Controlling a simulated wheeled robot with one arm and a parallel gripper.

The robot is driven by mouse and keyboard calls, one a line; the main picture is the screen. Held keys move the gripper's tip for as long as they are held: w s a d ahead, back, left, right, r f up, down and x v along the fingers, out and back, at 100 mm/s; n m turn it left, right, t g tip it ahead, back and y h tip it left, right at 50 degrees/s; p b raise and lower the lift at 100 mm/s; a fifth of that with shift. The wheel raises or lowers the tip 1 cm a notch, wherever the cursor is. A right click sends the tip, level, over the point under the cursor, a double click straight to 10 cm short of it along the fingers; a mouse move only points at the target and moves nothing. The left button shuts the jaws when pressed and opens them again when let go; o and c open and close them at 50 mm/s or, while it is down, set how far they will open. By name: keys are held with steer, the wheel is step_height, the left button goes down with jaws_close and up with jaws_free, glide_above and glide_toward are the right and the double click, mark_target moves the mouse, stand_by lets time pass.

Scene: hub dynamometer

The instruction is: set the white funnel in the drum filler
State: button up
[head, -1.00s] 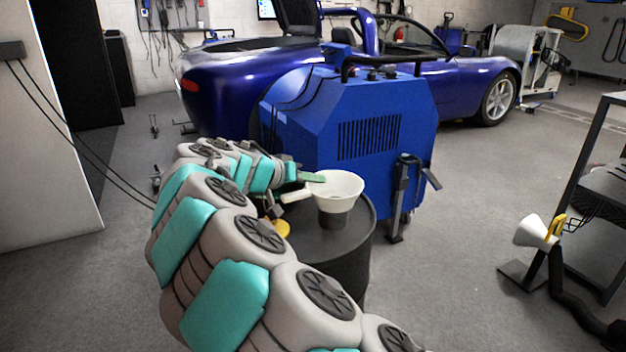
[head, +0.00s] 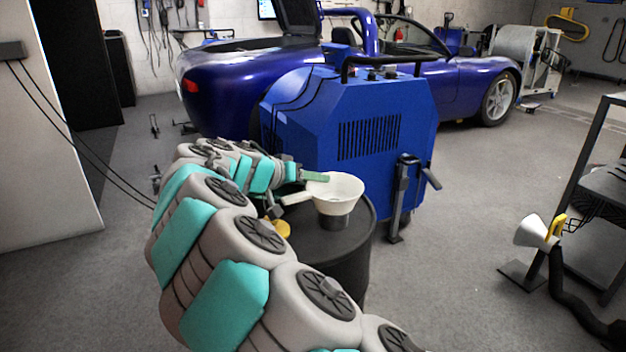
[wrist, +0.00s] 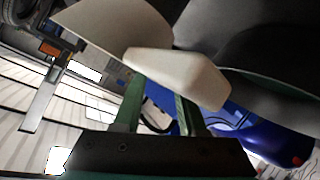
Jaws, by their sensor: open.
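The white funnel (head: 338,192) stands upright with its lower part in the dark collar of the drum filler (head: 335,222), on top of a black drum (head: 352,255). Its pale handle (head: 297,198) points left. My gripper (head: 314,177) is open at the funnel's left side, by the handle. In the wrist view the handle (wrist: 178,75) crosses in front of the green fingers (wrist: 160,98) and hides their tips, with a gap between them. The funnel's bowl (wrist: 115,25) shows behind it. Whether the fingers still touch the handle I cannot tell.
A yellow cap (head: 283,229) is on the drum near my arm. The blue dynamometer unit (head: 350,125) stands just behind the drum, with a blue car (head: 235,85) beyond. Another white cone (head: 531,231) is by the shelf at right. The floor between is clear.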

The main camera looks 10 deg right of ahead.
steer(key=v, duration=1.2)
